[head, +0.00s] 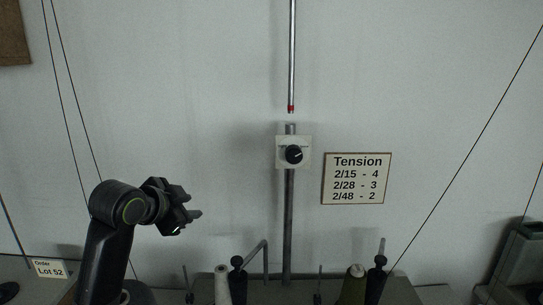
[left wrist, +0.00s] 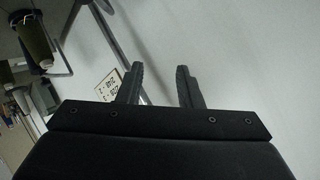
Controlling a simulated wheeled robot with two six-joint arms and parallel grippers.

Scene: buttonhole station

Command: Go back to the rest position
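My left gripper (head: 194,220) is raised at the lower left in the head view, in front of the pale wall and apart from everything around it. In the left wrist view its two fingers (left wrist: 160,88) stand apart with nothing between them. My right gripper shows in neither view.
A post with a tension dial (head: 294,154) stands mid-picture, below a red-tipped rod (head: 291,70). A Tension sign (head: 357,178) hangs to its right. A white cone (head: 222,285) and an olive cone (head: 354,285) stand low. An Order card (head: 50,268) is at left.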

